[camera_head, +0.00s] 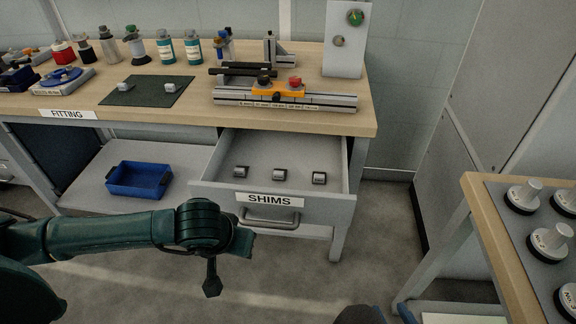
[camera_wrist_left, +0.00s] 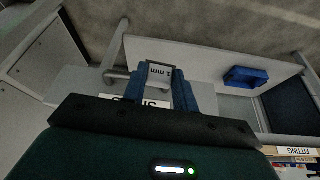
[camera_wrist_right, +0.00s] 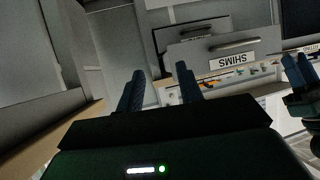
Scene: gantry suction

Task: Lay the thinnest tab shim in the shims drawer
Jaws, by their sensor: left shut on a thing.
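The shims drawer (camera_head: 215,160) is pulled open under the bench, with a SHIMS label (camera_head: 269,199) on its front. Three small metal shims stand apart in a row: left (camera_head: 240,172), middle (camera_head: 279,175) and right (camera_head: 319,178). Two similar pieces (camera_head: 124,87) (camera_head: 168,87) lie on the dark green mat (camera_head: 143,95). My left gripper (camera_wrist_left: 160,88) is shut on a tab shim (camera_wrist_left: 160,72); its upside-down label reads "1 mm". The SHIMS label shows behind in the left wrist view. My right gripper (camera_wrist_right: 161,75) is open and empty, away from the drawer.
A fixture with orange blocks (camera_head: 277,92) stands above the drawer on the bench. Bottles and tools line the back left. A blue bin (camera_head: 139,180) sits on the lower shelf. A second bench (camera_head: 490,220) with round weights is at right. Floor before the drawer is clear.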

